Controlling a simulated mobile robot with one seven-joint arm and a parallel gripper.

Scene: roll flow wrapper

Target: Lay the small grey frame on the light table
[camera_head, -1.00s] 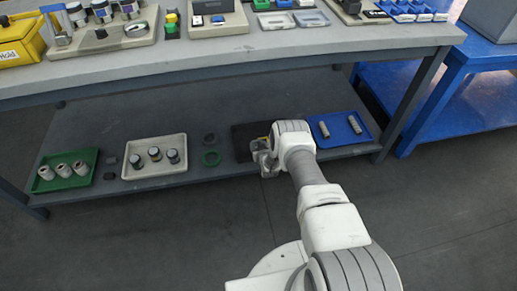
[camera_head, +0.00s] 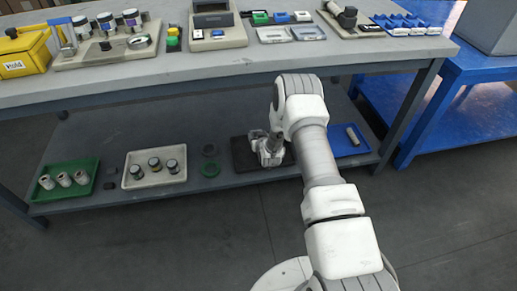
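The light table (camera_head: 150,78) has a pale grey top with a dark lower shelf. Two small, flat grey frames lie on its top near the front edge, a left one (camera_head: 275,36) and a right one (camera_head: 308,34); I cannot tell which, if either, the task means. My gripper (camera_head: 268,158) is low over the black mat or tray (camera_head: 243,156) on the lower shelf. My arm comes from the lower right and hides part of that shelf. The gripper's fingers are small and partly hidden, so I cannot tell whether they hold anything.
The tabletop's back holds trays and devices. A blue table (camera_head: 480,115) stands right.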

